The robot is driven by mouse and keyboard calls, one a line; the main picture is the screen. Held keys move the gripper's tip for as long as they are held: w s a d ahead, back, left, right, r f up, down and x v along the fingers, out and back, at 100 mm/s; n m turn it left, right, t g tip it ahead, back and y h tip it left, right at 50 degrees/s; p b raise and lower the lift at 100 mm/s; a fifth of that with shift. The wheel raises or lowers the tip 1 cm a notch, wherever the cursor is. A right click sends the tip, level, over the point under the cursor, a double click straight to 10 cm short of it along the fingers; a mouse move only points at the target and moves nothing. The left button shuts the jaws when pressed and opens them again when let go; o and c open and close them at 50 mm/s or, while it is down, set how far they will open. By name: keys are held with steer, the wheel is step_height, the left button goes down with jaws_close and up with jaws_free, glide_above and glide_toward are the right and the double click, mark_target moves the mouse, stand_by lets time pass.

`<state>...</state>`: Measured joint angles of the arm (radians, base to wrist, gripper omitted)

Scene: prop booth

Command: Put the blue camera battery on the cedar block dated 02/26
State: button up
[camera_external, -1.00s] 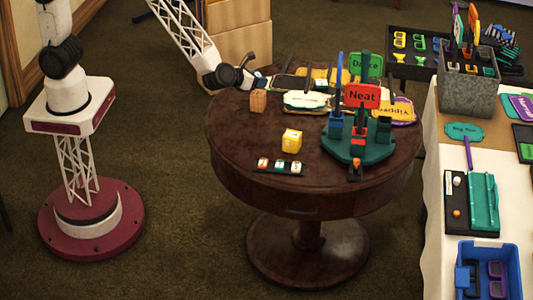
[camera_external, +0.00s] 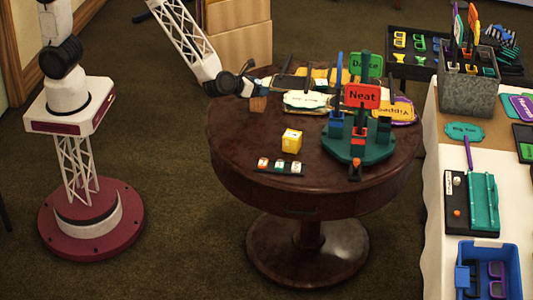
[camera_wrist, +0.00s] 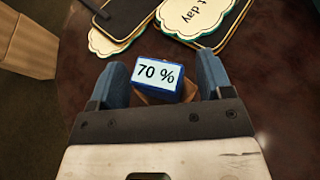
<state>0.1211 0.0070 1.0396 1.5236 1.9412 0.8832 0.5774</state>
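The blue battery (camera_wrist: 157,80), with a white "70 %" label, lies between the fingers of my gripper (camera_wrist: 160,68) in the wrist view. It appears to rest on a brown wooden block (camera_wrist: 188,92), which shows below and to its right. The fingers are apart, with a clear gap on the right and almost none on the left. In the external view my gripper (camera_external: 254,86) is just above the wooden block (camera_external: 258,104), at the table's left edge, and hides the battery. No date on the block is readable.
A yellow cube (camera_external: 291,140) and a small black strip with several coloured pieces (camera_external: 279,167) stand nearer the front of the round table (camera_external: 240,160). Signs lie behind the block. A green stand (camera_external: 357,148) with a red "Neat" sign is to the right.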

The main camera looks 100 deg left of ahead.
steer(key=shift+r, duration=0.1)
steer(key=shift+s+d+r, duration=0.25)
steer(key=shift+s+d, duration=0.05)
steer(key=shift+d, duration=0.05)
steer(key=v, duration=1.1)
steer(key=shift+s, duration=0.1)
stand_by(0.4)
steer(key=s+a+r+n+g+h, duration=0.1)
steer(key=s+a+r+n+g, duration=0.25)
steer(key=s+r+n, duration=0.45)
steer(key=s+a+r+n+g, duration=0.3)
steer(key=s+a+r+n, duration=0.25)
steer(key=s+r, duration=0.45)
steer(key=s+d+r+n+h, duration=0.1)
steer(key=s+r+n+h, duration=0.2)
steer(key=s, duration=0.5)
steer(key=s+d+r+n+h, duration=0.2)
steer(key=s+n, duration=0.4)
steer(key=s, duration=0.3)
steer(key=s+d+r+n+h, duration=0.1)
steer(key=s+r+n+h, duration=0.2)
steer(key=s, duration=0.5)
steer(key=shift+s+d+r+n+h, duration=0.25)
steer(key=shift+d+r+n+h, duration=0.1)
steer(key=shift+n, duration=0.4)
